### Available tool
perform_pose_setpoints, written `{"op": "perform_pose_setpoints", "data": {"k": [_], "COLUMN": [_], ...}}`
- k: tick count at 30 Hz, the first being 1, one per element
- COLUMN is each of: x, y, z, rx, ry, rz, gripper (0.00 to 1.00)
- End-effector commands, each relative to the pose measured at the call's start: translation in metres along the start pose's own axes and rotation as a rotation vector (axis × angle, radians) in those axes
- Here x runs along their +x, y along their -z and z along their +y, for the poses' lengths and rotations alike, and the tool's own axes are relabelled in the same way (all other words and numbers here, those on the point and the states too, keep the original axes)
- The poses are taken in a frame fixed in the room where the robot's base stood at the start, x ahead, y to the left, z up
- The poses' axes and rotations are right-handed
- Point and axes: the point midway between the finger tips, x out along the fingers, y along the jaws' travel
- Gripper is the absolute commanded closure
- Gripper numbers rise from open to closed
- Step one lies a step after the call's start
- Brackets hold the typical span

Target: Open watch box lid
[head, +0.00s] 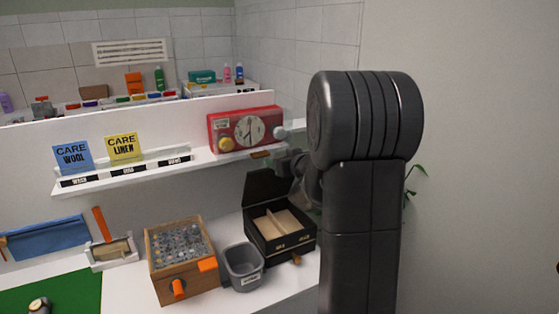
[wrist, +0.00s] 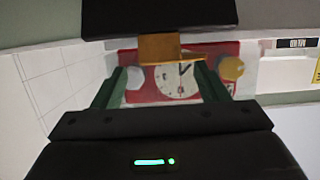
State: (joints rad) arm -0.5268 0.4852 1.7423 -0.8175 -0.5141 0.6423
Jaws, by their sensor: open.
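The black watch box (head: 265,246) stands on the white counter in the head view. Its dark lid (head: 262,190) is raised, leaning back past upright, and the beige compartments inside show. A brown tab (head: 261,155) sticks out at the lid's upper edge. In the wrist view the dark lid (wrist: 160,15) fills the top, with the brown tab (wrist: 160,47) below it. My gripper (wrist: 160,82) is open, its green fingers apart on either side of the tab's line, with nothing visibly held. In the head view my gripper (head: 290,164) is beside the lid, partly hidden by my arm.
A red timer (head: 245,128) stands on the shelf behind the lid. A grey bin (head: 243,266) and a wooden box (head: 181,258) with an orange handle stand left of the watch box. A white shelf edge (head: 150,177) runs behind.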

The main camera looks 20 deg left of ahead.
Motion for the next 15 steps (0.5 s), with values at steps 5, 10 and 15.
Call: {"op": "perform_pose_setpoints", "data": {"k": [5, 10, 15], "x": [-0.038, -0.073, -0.1], "y": [0.0, 0.001, 0.001], "z": [0.001, 0.001, 0.001], "rx": [0.0, -0.001, 0.0], "ry": [-0.003, -0.003, -0.003], "rz": [0.002, 0.003, 0.002], "gripper": [0.33, 0.33, 0.33]}}
